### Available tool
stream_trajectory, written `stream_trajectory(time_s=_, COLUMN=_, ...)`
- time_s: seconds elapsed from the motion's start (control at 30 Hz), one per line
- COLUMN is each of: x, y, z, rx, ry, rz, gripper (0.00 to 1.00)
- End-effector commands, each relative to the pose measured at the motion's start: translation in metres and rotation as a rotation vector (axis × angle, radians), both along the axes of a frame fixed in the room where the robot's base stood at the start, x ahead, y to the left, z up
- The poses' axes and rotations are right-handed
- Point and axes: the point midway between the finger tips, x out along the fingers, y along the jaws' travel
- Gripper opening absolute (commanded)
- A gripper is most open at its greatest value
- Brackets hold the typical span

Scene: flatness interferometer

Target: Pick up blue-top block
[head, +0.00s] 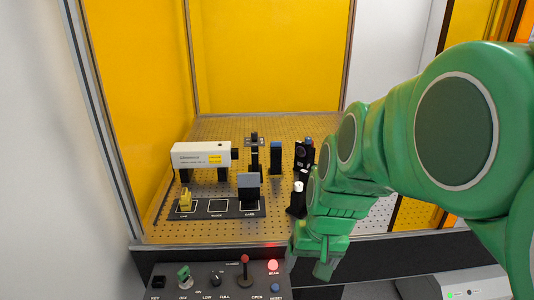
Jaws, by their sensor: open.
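A dark upright block with a blue top (276,157) stands on the perforated board, right of the centre post. It is upright and nothing touches it in view. My gripper (316,262) is at the end of the green arm, low in the picture, in front of the board's near edge. It is open, well nearer to me than the block and to its right. The fingertips are hard to make out against the green arm links, and I see nothing held.
A white laser box (201,155) stands left on the board (230,128). In front is a black tray (231,213) with a yellow piece (185,200) and a grey-faced block (249,187). Black mounts (303,155) stand right of the block. A control panel (215,290) lies in front. Yellow panels enclose the board.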

Motion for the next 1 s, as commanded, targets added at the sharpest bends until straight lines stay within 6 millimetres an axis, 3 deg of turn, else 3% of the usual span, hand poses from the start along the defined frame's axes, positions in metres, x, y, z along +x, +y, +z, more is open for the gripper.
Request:
stream_trajectory(time_s=0.1, x=0.058, y=-0.003, z=0.006, rx=0.001, ry=-0.111, rz=-0.048, gripper=0.77)
stream_trajectory(time_s=0.3, x=0.151, y=-0.011, z=0.019, rx=-0.009, ry=-0.303, rz=-0.123, gripper=0.77)
stream_trajectory(time_s=0.6, x=0.279, y=-0.03, z=0.043, rx=-0.054, ry=-0.586, rz=-0.221, gripper=0.77)
stream_trajectory(time_s=0.87, x=0.358, y=-0.041, z=0.05, rx=-0.107, ry=-0.767, rz=-0.257, gripper=0.77)
stream_trajectory(time_s=1.0, x=0.39, y=-0.041, z=0.041, rx=-0.133, ry=-0.831, rz=-0.246, gripper=0.77)
